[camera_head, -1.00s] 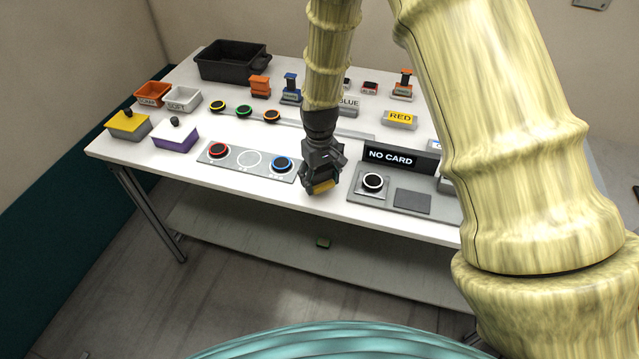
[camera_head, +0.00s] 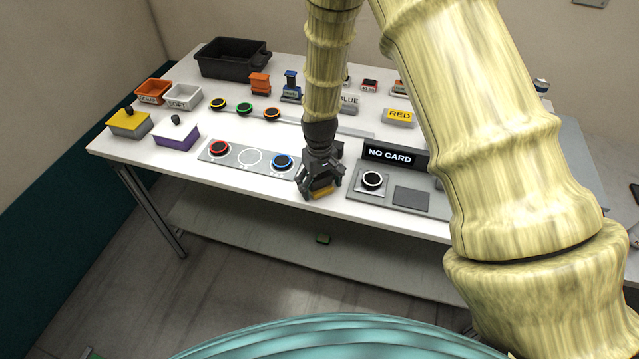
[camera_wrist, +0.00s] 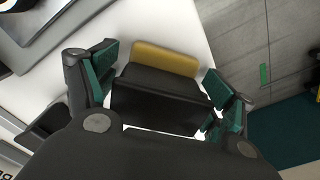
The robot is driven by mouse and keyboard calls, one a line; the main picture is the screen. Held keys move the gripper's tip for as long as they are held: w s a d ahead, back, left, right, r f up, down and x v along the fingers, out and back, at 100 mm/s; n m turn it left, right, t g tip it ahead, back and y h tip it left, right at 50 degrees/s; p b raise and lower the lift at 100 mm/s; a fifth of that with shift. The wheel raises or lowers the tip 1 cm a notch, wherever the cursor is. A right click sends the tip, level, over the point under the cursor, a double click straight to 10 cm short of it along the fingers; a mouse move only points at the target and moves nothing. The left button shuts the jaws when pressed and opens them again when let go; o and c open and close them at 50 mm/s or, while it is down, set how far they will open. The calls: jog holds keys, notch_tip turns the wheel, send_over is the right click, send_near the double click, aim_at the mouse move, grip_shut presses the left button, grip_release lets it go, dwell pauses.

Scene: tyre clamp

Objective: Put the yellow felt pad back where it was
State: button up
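The yellow felt pad (camera_head: 322,193) shows as a yellow strip low between my fingers, near the front edge of the white table, right of the panel with the red and blue rings. In the wrist view the yellow pad (camera_wrist: 165,60) is along the far side of a black block (camera_wrist: 160,90). My gripper (camera_head: 322,187) points down over it. In the wrist view my gripper's (camera_wrist: 165,78) teal-lined fingers stand open on either side of the block, with narrow gaps. The pad's underside is hidden, so its contact with the table cannot be seen.
Right are a round button (camera_head: 373,180), a grey plate (camera_head: 411,198) and a "NO CARD" display (camera_head: 390,156). Yellow-topped and purple blocks, trays and a dark bin (camera_head: 232,58) stand farther left.

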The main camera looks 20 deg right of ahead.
jog(key=shift+r, duration=0.1)
jog(key=shift+r+b, duration=2.1)
jog(key=shift+r, duration=3.95)
